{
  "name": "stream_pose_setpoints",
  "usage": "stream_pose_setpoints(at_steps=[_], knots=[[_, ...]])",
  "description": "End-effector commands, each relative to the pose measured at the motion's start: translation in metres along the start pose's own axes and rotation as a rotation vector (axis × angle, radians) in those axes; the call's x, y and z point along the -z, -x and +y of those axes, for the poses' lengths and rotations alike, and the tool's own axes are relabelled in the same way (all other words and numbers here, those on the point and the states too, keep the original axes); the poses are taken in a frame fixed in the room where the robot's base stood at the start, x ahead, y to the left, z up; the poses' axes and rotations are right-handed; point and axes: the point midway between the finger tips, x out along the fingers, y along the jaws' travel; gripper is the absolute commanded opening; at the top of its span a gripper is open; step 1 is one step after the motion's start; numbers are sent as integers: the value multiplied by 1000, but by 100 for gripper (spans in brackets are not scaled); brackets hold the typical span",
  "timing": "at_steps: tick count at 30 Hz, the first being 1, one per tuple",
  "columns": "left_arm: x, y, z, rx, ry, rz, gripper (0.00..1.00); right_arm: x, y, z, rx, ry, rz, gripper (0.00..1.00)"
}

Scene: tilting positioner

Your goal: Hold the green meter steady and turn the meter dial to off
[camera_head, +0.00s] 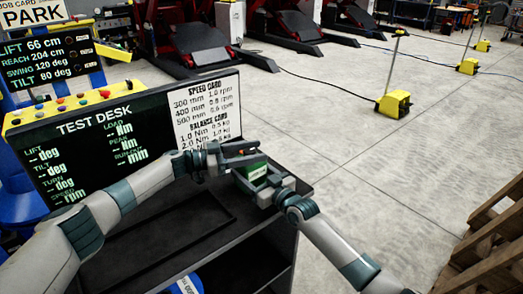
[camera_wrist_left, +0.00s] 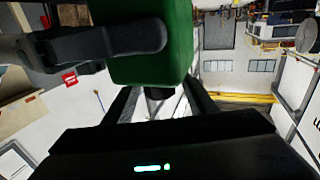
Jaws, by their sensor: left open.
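The green meter (camera_head: 256,171) is at the right end of the dark bench top, between my two grippers. In the left wrist view the green meter (camera_wrist_left: 150,55) fills the upper middle. My right gripper (camera_head: 262,182) holds the meter by its sides; one dark finger of the right gripper (camera_wrist_left: 110,44) lies along the green case. My left gripper (camera_head: 246,153) is at the meter's far side, its fingers apart. In the left wrist view a small dark knob, apparently the meter dial (camera_wrist_left: 160,92), is between the fingers of the left gripper (camera_wrist_left: 160,98). The dial's marking is not readable.
The test desk screen (camera_head: 95,145) stands behind the bench top, close to my left arm. The dark bench (camera_head: 130,262) has a shallow recess at the front left. Open floor lies to the right, with a wooden pallet (camera_head: 490,250) at the lower right.

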Motion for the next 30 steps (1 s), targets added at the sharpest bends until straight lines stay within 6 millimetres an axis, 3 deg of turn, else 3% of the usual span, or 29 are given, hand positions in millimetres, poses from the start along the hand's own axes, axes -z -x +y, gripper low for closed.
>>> stream_pose_setpoints(at_steps=[6, 18, 23, 30], knots=[[0, -23, 0, 0, -1, 0, 51, 0, 0, 0, 0, -1, 0, 34], [0, -27, -1, 1, 0, 0, 51, 0, 0, 0, 0, -1, 0, 34], [0, -27, -1, 1, 0, 0, 13, 0, 0, 0, 0, -1, 0, 34], [0, -27, -1, 5, 0, 0, 10, 0, 0, 0, 0, -1, 0, 34]])
